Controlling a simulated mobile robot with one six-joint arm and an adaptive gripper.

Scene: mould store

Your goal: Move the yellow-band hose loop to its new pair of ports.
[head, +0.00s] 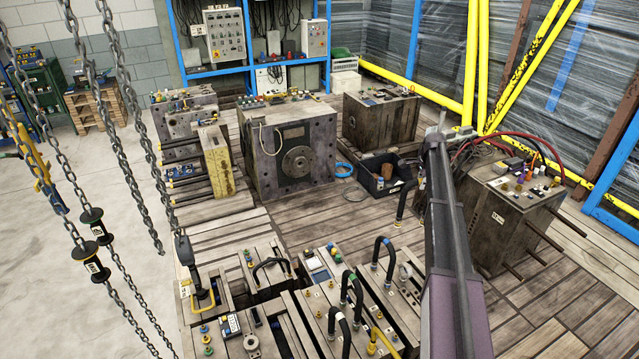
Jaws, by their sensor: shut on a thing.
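My arm (458,250) rises across the right of the head view, and my gripper is hidden behind it. A black hose piece (403,197) sticks out left of the arm, above the deck, its lower end hanging free; its other end is hidden and I cannot make out its band. Below, the front mould blocks carry black hose loops: one at the left (270,264), a tall one (384,250) in the middle, and others (352,290) nearer. A yellow fitting (385,342) stands at the front edge. Several coloured ports (205,340) dot the blocks.
Chains (131,140) hang at the left, one with a hook (203,295) over the front blocks. A large mould (290,150), a mould behind it (380,118) and a hosed mould (515,215) stand around a black bin (384,176). Bare planks lie at centre.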

